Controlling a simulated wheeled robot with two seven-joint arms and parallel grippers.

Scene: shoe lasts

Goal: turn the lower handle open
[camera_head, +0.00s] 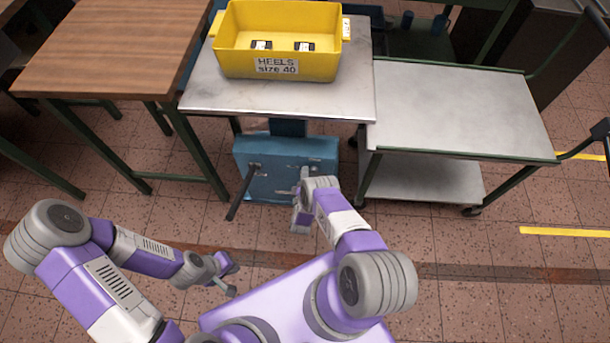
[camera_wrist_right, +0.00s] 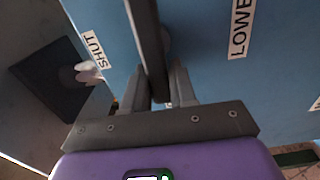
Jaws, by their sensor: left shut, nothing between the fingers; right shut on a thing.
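A blue box (camera_head: 270,152) with levers on its front stands under the metal table. In the right wrist view, its blue face (camera_wrist_right: 210,50) carries a label that begins "LOWE" (camera_wrist_right: 241,28) and a "SHUT" label (camera_wrist_right: 95,50). My right gripper (camera_wrist_right: 158,85) is shut on a dark bar-shaped handle (camera_wrist_right: 148,35), beside the "LOWE" label. In the head view my right arm hides much of that grip. A long dark lever (camera_head: 243,193) sticks out at the box's left side. My left gripper (camera_head: 230,290) is shut and empty, low over the floor, apart from the box.
A yellow bin (camera_head: 283,66) labelled "HEELS size 40" stands on the metal table (camera_head: 210,92). A wooden table (camera_head: 105,50) is at the left, a grey wheeled cart (camera_head: 460,110) at the right. Open tiled floor (camera_head: 480,265) lies in front of the cart.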

